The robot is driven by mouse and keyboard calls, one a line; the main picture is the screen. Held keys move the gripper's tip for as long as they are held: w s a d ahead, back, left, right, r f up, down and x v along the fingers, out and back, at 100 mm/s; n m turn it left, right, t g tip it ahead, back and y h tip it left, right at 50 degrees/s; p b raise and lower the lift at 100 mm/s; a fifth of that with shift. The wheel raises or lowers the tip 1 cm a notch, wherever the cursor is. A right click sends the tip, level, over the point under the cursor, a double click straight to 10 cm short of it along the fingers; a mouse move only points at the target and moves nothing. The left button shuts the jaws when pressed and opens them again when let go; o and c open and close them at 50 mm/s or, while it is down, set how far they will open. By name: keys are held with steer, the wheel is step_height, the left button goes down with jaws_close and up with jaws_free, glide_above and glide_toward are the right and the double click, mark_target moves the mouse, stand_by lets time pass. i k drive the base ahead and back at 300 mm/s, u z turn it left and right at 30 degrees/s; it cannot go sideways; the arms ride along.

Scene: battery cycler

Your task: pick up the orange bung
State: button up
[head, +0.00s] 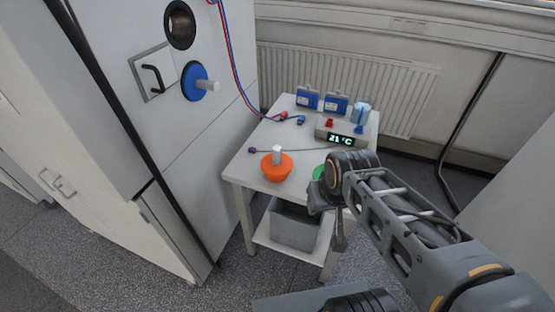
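The orange bung (270,172) lies on the near left part of the white table (243,174), with its pale grip (277,153) pointing up. My gripper (339,238) is in the head view, right of the orange bung and near the table's front edge. It hangs below the wrist and is apart from the bung. Its fingers are small and dark, and I cannot tell whether they are open or shut. A green thing (318,172) on the table is partly hidden by my arm.
A blue bung (194,81) sits in the cabinet wall, below an open round port (180,25). A display box (341,136), blue battery packs (307,97), a jar (361,112) and cables occupy the table's back. A grey bin (294,229) stands on the lower shelf.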

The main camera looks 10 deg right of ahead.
mark_target(276, 165)
steer(key=u, duration=3.55)
steer(key=k, duration=0.65)
steer(key=z, duration=0.9)
